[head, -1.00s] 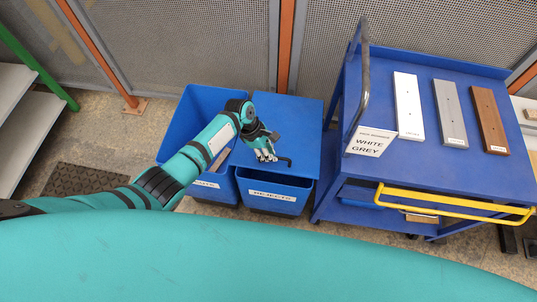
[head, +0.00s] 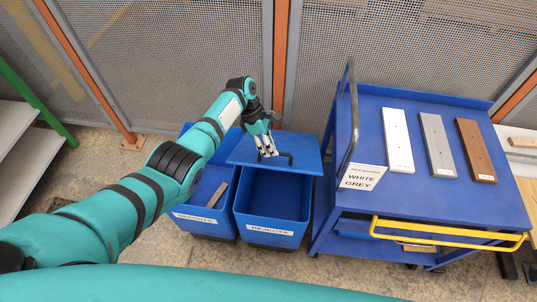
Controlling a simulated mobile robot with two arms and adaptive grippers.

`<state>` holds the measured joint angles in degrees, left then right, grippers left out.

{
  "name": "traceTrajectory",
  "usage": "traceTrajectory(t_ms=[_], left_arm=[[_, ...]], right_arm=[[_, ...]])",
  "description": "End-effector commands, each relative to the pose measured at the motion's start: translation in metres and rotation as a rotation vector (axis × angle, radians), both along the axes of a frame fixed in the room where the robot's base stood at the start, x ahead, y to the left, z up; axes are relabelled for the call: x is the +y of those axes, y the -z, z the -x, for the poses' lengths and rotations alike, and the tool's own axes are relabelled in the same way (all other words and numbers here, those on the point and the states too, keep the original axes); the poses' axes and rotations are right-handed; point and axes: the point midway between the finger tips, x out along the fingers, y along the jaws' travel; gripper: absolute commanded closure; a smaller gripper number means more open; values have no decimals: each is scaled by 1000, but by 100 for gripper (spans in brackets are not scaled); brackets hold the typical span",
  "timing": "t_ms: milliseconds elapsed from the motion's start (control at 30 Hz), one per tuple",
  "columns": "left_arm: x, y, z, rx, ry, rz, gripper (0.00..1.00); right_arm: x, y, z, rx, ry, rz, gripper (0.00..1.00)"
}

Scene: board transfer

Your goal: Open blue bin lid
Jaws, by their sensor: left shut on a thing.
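The blue bin labelled REJECTS (head: 275,232) stands on the floor beside the cart. Its blue lid (head: 300,147) is partly open, its front edge raised away from the bin's front rim, and the dark inside shows below it. No object shows in the visible part of the inside. A dark handle (head: 288,156) is at the lid's front edge. My left gripper (head: 268,155) is shut on the handle from above; the fingers partly hide it. My right gripper is not in view.
An open blue bin (head: 198,223) on the left holds a grey-brown board (head: 217,195). The blue cart (head: 430,185) at right carries a white (head: 397,140), a grey (head: 437,145) and a brown board (head: 475,150), plus a WHITE GREY sign (head: 362,178). A mesh fence (head: 180,60) stands behind.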

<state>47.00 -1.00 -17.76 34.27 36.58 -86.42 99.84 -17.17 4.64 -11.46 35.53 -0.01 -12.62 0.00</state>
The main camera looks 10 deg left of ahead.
Motion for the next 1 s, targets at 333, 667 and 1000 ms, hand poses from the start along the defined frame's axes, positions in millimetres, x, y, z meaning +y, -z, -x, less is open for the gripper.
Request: traceTrajectory(t_ms=[333, 667, 1000], left_arm=[[1, -1, -4, -14, -2, -2, 100], [1, -1, -3, -10, -2, -1, 66], [0, -1, -2, -7, -2, -1, 66]], right_arm=[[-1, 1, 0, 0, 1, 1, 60], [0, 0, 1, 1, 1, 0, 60], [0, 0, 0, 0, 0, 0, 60]])
